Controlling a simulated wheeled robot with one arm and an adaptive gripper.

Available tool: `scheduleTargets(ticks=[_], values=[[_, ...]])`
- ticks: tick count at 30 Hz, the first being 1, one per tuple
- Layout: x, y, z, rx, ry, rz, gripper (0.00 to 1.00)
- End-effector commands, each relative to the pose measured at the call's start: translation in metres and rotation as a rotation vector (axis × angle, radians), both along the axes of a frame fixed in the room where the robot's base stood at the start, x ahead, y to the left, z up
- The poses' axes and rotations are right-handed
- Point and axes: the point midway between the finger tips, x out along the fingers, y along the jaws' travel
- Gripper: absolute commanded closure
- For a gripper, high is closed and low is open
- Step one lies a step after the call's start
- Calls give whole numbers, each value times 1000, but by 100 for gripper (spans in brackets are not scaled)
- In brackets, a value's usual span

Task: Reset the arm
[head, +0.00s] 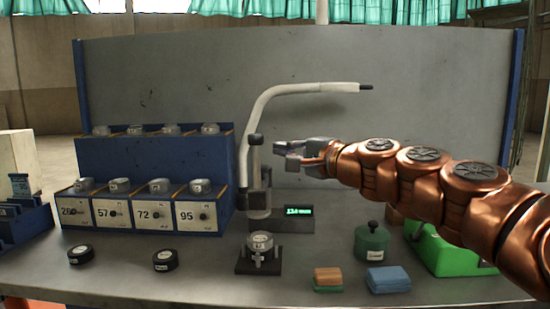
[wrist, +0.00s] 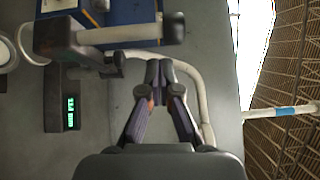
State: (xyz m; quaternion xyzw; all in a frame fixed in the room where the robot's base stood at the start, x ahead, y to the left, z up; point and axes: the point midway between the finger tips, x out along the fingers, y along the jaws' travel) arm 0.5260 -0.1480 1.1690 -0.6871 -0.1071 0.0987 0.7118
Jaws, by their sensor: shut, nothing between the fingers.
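My arm, copper-coloured, reaches in from the right in the head view. My gripper (head: 290,153) is at its end, in the air above the bench and just right of the gauge stand's post (head: 255,180). In the wrist view my gripper (wrist: 159,72) has its fingertips together with nothing between them. The gauge stand's post and arm (wrist: 110,34) show close by at the upper left there. I cannot tell the exact gap between my gripper and the stand.
A lit display (head: 298,211) sits by the stand, with a metal piece on a black holder (head: 258,266) in front. A blue rack with numbered drawers (head: 146,215) is left. A green pot (head: 371,245), sponges (head: 388,279) and black pucks (head: 165,260) lie on the bench. A white bent pipe (head: 300,90) arches above.

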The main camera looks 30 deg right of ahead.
Motion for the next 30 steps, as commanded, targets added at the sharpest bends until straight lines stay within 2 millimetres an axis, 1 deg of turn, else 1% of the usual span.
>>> scheduleTargets(ticks=[1, 3, 9, 14, 17, 19, 20, 23, 24, 26, 27, 29, 30], values=[[0, 7, 1, -6, -1, 3, 100], [0, 10, 1, -8, 0, 3, 100], [0, 0, 0, 0, 0, 5, 100], [0, 4, 0, -5, 0, 6, 100], [0, 15, -6, -32, 14, 27, 100], [0, 33, -17, -75, 36, 61, 100], [-1, 43, -23, -100, 51, 81, 100], [-5, 84, -55, -209, 112, 172, 100], [-9, 102, -71, -260, 141, 214, 100], [-17, 126, -95, -338, 184, 276, 100], [-24, 141, -113, -392, 218, 320, 100], [-36, 162, -142, -471, 271, 391, 100], [-46, 174, -161, -525, 305, 434, 100]])
